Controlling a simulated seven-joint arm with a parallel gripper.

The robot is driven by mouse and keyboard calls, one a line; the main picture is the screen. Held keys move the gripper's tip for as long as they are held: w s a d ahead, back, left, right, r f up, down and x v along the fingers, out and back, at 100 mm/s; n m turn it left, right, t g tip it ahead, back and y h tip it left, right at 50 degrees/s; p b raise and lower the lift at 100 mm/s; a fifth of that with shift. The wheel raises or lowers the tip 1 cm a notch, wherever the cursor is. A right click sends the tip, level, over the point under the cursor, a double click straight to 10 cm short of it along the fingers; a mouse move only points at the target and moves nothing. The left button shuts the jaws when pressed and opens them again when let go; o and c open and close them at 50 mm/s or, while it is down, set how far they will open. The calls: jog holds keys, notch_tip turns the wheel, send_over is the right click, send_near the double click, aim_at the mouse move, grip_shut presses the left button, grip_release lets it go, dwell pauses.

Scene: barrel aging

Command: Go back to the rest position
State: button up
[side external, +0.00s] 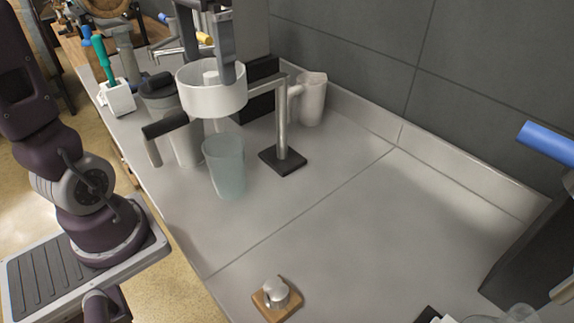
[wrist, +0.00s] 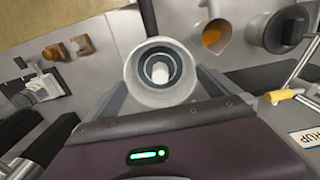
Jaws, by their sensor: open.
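My gripper (side external: 212,66) is at the top centre of the side external view, with its grey fingers pointing down at a white round funnel (side external: 205,103). The fingers are apart. In the wrist view, my gripper (wrist: 163,88) has one finger on each side of the funnel (wrist: 143,66); I cannot tell whether they touch it. A small pale piece (wrist: 160,72) shows inside the funnel. The funnel sits at the arm of a metal stand (side external: 282,130) with a dark square base. A frosted glass (side external: 225,170) stands below it.
A kettle with a dark handle (side external: 185,150) stands left of the glass, and a white pitcher (side external: 311,100) stands behind. A metal knob on a wooden block (side external: 276,294) is at the front. A blue handle (side external: 548,143) juts in at right. The middle right counter is clear.

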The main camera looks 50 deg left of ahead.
notch_tip(320, 180, up, 6)
jog(key=shift+w, duration=0.1)
jog(key=w+d+f, duration=0.2)
jog(key=w+f, duration=0.4)
jog(key=w, duration=0.5)
jog(key=w+d+f, duration=0.1)
jog(key=w+f, duration=0.5)
jog(key=w, duration=0.5)
jog(key=s+d+f+m, duration=0.3)
jog(key=s+d+f, duration=0.1)
jog(key=d+f, duration=0.1)
jog(key=shift+f, duration=0.45)
jog(key=shift+s+r, duration=0.1)
